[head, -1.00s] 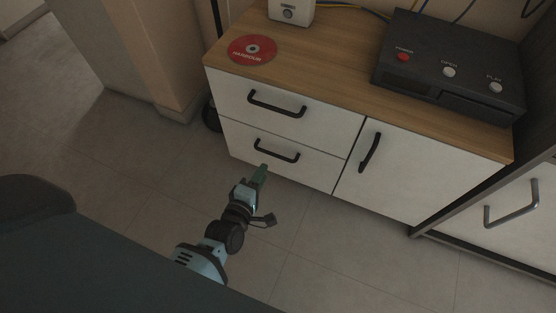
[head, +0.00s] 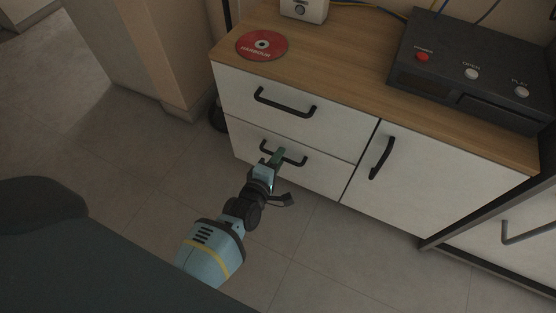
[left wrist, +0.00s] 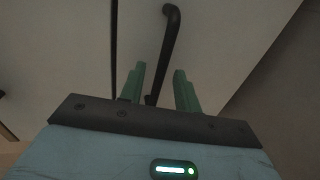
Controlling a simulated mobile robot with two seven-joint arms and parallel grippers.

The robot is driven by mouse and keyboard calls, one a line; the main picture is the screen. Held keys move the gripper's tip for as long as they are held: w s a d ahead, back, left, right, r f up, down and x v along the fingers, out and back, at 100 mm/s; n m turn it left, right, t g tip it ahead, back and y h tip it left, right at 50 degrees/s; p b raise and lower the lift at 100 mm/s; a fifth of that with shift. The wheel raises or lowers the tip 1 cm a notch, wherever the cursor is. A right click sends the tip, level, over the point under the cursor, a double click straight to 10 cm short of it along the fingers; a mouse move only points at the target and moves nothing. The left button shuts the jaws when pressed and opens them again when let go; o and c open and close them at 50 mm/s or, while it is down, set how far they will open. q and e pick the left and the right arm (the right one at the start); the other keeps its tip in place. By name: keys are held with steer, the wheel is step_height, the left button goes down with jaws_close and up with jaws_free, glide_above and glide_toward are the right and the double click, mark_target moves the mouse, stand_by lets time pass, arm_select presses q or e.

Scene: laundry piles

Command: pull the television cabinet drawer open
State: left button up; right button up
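The television cabinet (head: 360,206) is white with a wooden top. Its upper drawer (head: 340,124) and lower drawer (head: 325,178) both look shut, each with a black bar handle. My left gripper (head: 277,156) is at the lower drawer's handle (head: 294,162). In the left wrist view, the green fingers (left wrist: 159,80) are apart, and the black handle (left wrist: 169,40) runs between them with a gap visible on either side. How deep the handle sits between the fingers is hard to tell. My right gripper is not in view.
A cabinet door (head: 415,172) with a black handle is to the right of the drawers. On top are a red disc (head: 262,45), a small white device (head: 304,10) and a black player (head: 470,75). Another unit (head: 510,225) stands at the right. The floor (head: 320,255) in front is clear.

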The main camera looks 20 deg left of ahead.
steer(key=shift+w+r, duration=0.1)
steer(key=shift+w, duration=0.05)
arm_select(q)
jaws_close()
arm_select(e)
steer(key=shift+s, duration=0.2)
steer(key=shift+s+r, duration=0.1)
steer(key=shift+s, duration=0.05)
